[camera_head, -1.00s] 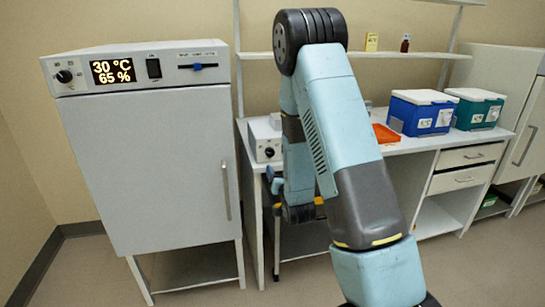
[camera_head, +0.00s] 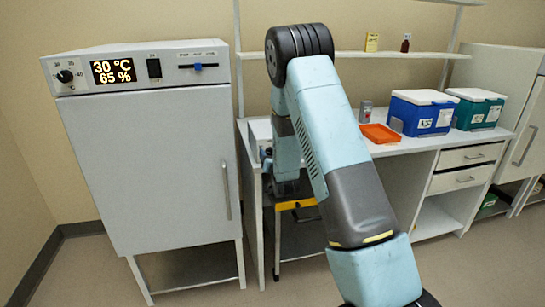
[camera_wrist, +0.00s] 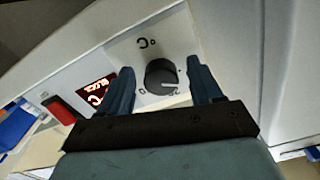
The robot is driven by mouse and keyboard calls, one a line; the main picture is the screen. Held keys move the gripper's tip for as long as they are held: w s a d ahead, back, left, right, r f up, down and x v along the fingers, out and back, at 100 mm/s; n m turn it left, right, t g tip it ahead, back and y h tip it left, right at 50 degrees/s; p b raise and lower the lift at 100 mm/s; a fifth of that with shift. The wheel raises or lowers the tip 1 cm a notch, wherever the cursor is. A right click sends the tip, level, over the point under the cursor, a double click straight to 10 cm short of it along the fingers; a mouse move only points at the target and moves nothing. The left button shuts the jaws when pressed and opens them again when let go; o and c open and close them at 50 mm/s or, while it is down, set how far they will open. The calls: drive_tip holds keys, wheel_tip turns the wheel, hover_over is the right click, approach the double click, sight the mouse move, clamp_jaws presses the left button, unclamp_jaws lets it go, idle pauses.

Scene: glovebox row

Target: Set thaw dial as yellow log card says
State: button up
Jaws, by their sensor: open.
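The thaw dial (camera_wrist: 160,77) is a round black knob on a white panel in the wrist view, with a °C mark above it and a pale pointer line toward the lower right. My gripper (camera_wrist: 160,66) is open, with one blue finger on each side of the dial; I cannot tell whether they touch it. In the head view the white unit (camera_head: 259,128) on the bench is mostly hidden behind my arm, and its knob is covered. The yellow log card (camera_head: 371,42) stands on the shelf; its writing is too small to read.
A red-lit display (camera_wrist: 96,91) and red switch (camera_wrist: 61,110) sit left of the dial. A white incubator (camera_head: 150,170) stands at left. The bench holds an orange tray (camera_head: 380,134), a grey item (camera_head: 365,111), a blue box (camera_head: 421,115) and a green box (camera_head: 478,110).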

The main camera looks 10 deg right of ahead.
drive_tip(key=c, duration=1)
drive_tip(key=shift+d, duration=0.3)
drive_tip(key=shift+c, duration=0.3)
drive_tip(key=shift+a, duration=0.15)
drive_tip(key=m, duration=1.1)
drive_tip(key=shift+m, duration=0.4)
